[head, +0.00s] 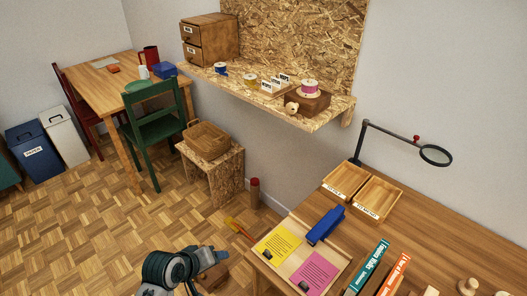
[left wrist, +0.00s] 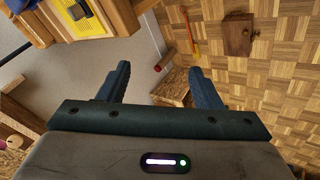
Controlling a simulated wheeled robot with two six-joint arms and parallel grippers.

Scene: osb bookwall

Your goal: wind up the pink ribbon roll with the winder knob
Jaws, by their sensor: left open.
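The pink ribbon roll (head: 309,86) sits on top of a brown wooden block (head: 312,102) near the right end of the wall shelf. The pale round winder knob (head: 292,107) sticks out from the block's front left. My left gripper (head: 221,255) is low in the head view, well below and left of the roll and apart from it. In the left wrist view its two fingers (left wrist: 160,74) are spread, with nothing between them. My right gripper is not in view.
The OSB shelf (head: 240,88) also holds other rolls, a white-labelled card box and a drawer cabinet (head: 209,38). The desk (head: 405,240) with a magnifier (head: 436,155) is at right.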

